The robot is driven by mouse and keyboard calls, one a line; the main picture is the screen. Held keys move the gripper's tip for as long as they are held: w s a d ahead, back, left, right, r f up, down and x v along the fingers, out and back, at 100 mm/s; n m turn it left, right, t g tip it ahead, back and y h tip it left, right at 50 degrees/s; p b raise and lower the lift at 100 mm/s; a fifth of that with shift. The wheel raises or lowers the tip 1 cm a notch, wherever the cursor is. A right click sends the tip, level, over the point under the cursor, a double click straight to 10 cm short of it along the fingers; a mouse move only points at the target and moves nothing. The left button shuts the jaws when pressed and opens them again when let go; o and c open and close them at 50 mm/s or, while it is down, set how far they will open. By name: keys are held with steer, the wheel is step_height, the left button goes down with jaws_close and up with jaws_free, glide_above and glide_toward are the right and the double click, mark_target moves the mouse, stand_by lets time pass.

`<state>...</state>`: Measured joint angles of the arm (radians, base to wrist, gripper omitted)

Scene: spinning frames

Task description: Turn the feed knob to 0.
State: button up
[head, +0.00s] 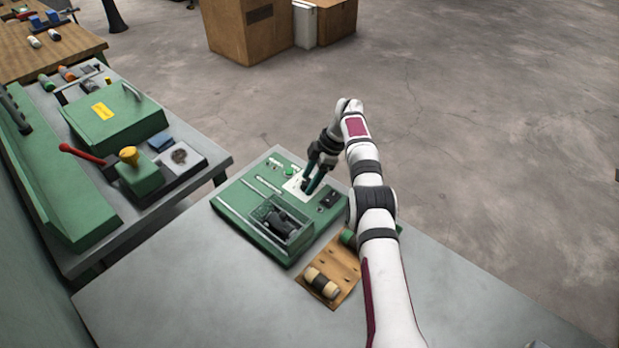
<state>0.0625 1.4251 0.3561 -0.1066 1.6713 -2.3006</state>
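A green control panel (240,197) lies on the grey table in the head view. A white plate (292,186) is on the panel near its far right side, and looks like the dial of the feed knob. My gripper (308,187) points down at this plate, its teal fingertips at the plate's right part. The knob itself is hidden or too small to make out behind the fingers. I cannot tell whether the fingers touch it or how far they are apart. The dial's marks and the knob's setting are not readable.
On the panel are an open box with dark parts (282,219), a green button (289,170), slots and a black switch block (329,200). A wooden tray with spools (330,268) sits in front. A bench with green machinery (118,115) stands left. The table's front left is clear.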

steer(key=shift+o, duration=0.4)
steer(key=shift+r, duration=0.1)
steer(key=shift+r, duration=0.4)
steer(key=r, duration=0.3)
steer(key=shift+d+r, duration=0.25)
steer(key=shift+r, duration=0.1)
steer(key=s+d+r, duration=0.5)
steer(key=d+r, duration=0.1)
steer(key=d, duration=0.4)
steer(key=shift+r, duration=0.2)
